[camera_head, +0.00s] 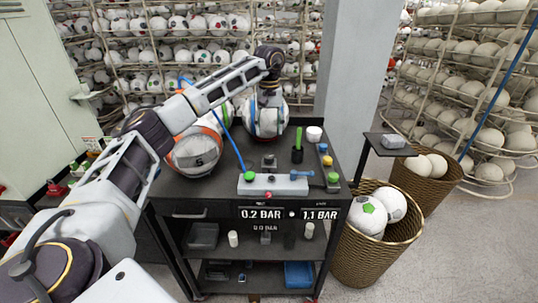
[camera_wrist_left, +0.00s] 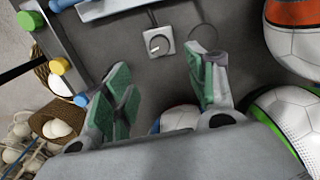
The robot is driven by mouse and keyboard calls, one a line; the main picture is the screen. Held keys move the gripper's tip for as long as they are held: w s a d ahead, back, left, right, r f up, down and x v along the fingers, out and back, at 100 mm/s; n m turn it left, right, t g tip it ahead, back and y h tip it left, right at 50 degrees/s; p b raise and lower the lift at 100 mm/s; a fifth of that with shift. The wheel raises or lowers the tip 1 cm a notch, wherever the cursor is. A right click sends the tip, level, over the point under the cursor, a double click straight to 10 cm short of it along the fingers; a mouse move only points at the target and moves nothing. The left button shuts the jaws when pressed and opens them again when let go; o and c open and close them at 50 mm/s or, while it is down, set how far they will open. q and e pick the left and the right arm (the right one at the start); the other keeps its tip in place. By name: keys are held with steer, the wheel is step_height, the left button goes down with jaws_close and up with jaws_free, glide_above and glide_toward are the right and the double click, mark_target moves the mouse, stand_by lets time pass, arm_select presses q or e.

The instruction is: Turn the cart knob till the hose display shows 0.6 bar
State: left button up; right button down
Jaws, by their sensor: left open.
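The cart knob (camera_wrist_left: 158,43) is a round grey dial with a white mark on a square light base on the dark cart top. In the head view the knob (camera_head: 269,160) is small, near the middle of the cart top. The front of the cart shows a left display (camera_head: 262,214) reading 0.2 BAR and a right display (camera_head: 320,214) reading 1.1 BAR; their small labels are unreadable. My left gripper (camera_wrist_left: 162,85) is open and empty, its green-padded fingers apart and short of the knob. In the head view it points down behind the knob, among balls. My right gripper is out of view.
Balls (camera_head: 195,150) sit at the cart's back left. A grey box (camera_head: 272,184) with a green button and blue lever lies at the front, with a blue hose rising from it.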

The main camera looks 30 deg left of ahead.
mark_target(269, 156)
arm_select(q)
step_height(269, 156, down, 12)
steer(key=shift+f+p, duration=0.1)
steer(key=shift+p, duration=0.65)
steer(key=shift+c, duration=0.3)
steer(key=c, duration=1)
